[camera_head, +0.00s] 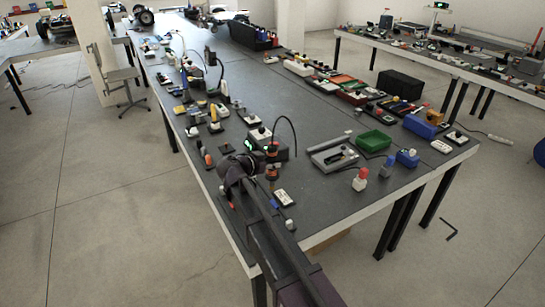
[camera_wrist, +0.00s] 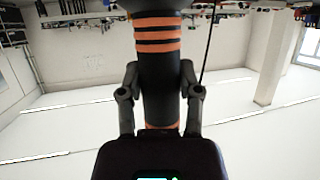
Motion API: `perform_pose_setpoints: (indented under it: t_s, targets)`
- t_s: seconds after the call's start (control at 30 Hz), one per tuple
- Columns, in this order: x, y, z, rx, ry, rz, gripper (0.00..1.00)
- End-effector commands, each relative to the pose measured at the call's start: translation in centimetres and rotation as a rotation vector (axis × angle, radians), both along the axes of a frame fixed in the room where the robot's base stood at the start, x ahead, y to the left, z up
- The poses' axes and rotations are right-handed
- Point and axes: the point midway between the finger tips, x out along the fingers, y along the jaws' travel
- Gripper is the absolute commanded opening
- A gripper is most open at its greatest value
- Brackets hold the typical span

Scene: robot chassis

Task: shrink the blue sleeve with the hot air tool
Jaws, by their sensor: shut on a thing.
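My gripper (camera_wrist: 160,95) is shut on the hot air tool (camera_wrist: 158,62), a black cylinder with orange bands, in the wrist view. One finger presses each side of its body. In the head view the tool (camera_head: 272,172) stands out beside the end of my arm, above the near part of the dark table. A thin black cable arcs up from it. I cannot make out the blue sleeve in either view; it is too small or hidden.
The long dark table (camera_head: 330,190) carries many items. A black box (camera_head: 268,145) with a green display stands just behind the tool. A white block (camera_head: 284,197) lies close by. A grey tray (camera_head: 332,155), green bin (camera_head: 374,140) and red-capped bottle (camera_head: 360,180) stand to the right.

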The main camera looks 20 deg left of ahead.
Motion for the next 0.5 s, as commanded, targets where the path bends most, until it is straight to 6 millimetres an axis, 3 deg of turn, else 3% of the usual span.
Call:
perform_pose_setpoints:
  t_s: [0.27,0.5]
  targets:
    - [-0.5,0.9,0.1,-0.001,-0.001,0.012,0.04]
    - [-0.7,0.4,1.2,-0.002,-0.002,0.014,0.04]
